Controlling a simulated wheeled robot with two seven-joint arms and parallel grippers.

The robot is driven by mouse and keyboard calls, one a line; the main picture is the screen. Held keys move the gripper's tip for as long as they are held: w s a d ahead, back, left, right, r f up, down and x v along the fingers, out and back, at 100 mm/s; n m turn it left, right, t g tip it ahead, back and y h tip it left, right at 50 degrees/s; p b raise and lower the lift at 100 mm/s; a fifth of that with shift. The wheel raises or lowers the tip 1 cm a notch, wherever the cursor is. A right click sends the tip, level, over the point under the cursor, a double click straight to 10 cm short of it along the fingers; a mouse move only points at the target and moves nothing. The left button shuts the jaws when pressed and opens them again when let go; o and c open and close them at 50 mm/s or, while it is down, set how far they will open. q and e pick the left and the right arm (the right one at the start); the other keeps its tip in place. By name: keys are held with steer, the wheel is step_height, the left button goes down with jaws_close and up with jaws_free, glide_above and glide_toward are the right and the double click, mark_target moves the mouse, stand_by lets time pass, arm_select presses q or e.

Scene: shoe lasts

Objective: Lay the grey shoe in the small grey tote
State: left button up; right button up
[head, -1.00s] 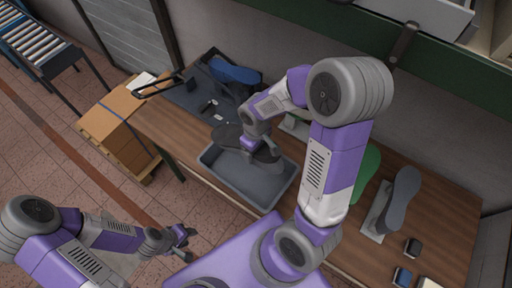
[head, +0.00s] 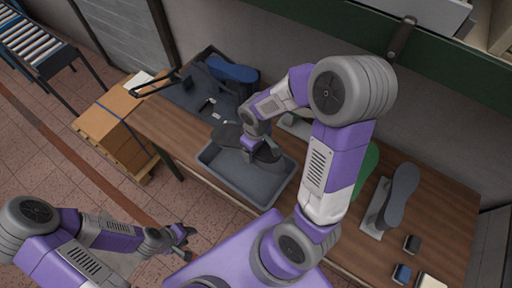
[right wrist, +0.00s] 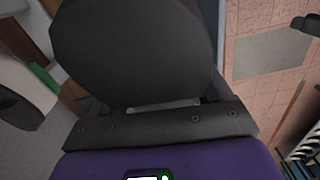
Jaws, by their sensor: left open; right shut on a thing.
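The grey shoe (head: 228,134), dark and flat-looking, is in my right gripper (head: 251,148) over the small grey tote (head: 232,186). The shoe overlaps the tote's back edge in the head view, with its left end past the rim. I cannot tell whether it touches the tote. My right gripper is shut on the shoe, its fingertips largely hidden. In the right wrist view the dark shoe (right wrist: 135,50) fills the upper middle, close to the camera. My left gripper (head: 187,240) is open and empty, left of the table and away from the tote.
A dark tote (head: 183,97) with a blue shoe (head: 232,70) stands behind the small tote. A paler grey shoe (head: 404,185) is on a stand at right. A green shoe (head: 368,165) is partly behind my right arm. Small boxes (head: 411,244) lie at the table's right.

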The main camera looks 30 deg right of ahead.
step_height(320, 180, down, 8)
steer(key=b, duration=0.6)
steer(key=shift+r+b, duration=0.25)
steer(key=shift+b, duration=0.1)
stand_by(0.7)
stand_by(0.3)
steer(key=o, duration=1.2)
steer(key=shift+o, duration=0.2)
step_height(320, 180, up, 8)
steer(key=shift+f+p, duration=0.15)
steer(key=shift+p, duration=0.45)
